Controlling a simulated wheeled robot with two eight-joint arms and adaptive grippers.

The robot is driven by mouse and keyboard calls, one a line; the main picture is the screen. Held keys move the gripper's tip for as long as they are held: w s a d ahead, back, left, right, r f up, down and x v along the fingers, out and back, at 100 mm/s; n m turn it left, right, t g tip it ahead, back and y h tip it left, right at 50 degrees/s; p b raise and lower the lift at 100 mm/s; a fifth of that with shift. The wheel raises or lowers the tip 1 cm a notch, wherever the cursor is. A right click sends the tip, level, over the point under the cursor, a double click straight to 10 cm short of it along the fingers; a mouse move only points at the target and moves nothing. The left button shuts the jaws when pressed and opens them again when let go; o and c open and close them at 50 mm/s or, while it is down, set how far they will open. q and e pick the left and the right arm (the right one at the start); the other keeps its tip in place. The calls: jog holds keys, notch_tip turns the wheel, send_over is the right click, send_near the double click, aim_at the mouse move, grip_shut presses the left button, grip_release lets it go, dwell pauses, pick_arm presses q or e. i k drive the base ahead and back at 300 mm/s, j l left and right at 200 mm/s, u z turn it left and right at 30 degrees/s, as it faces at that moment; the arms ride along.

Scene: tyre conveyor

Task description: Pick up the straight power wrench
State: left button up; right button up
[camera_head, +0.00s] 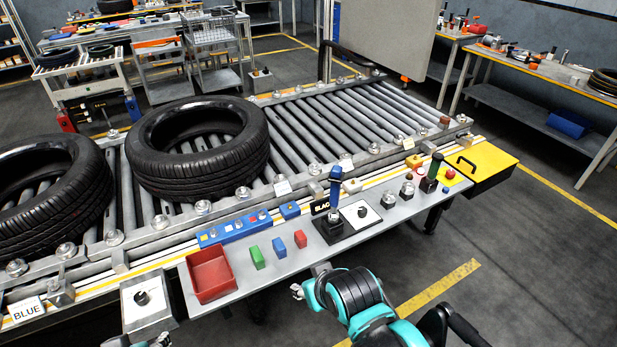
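A blue upright tool (335,187) stands in a black holder on the grey side shelf, beside the "BLACK" label; it looks like the straight power wrench. A dark upright tool (433,168) stands farther right on the shelf. My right gripper (309,280) is in front of the shelf's front edge, below and left of the blue tool and apart from it. Its finger opening is not clear. Only a small part of my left gripper (150,341) shows at the bottom left edge, near the grey switch box. Neither gripper visibly holds anything.
The shelf (290,262) also carries a red bin (211,274), small green, blue and red blocks, a blue rack (234,229) and a white dial plate (361,214). Behind it, tyres (197,148) lie on the roller conveyor (315,125). Open floor lies at the right.

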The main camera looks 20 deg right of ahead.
aim_at(337, 176)
jog(key=i+l+u, duration=0.2)
jog(key=l+u, duration=0.15)
jog(key=l, duration=0.8)
jog(key=l+u, duration=0.35)
jog(key=l, duration=0.8)
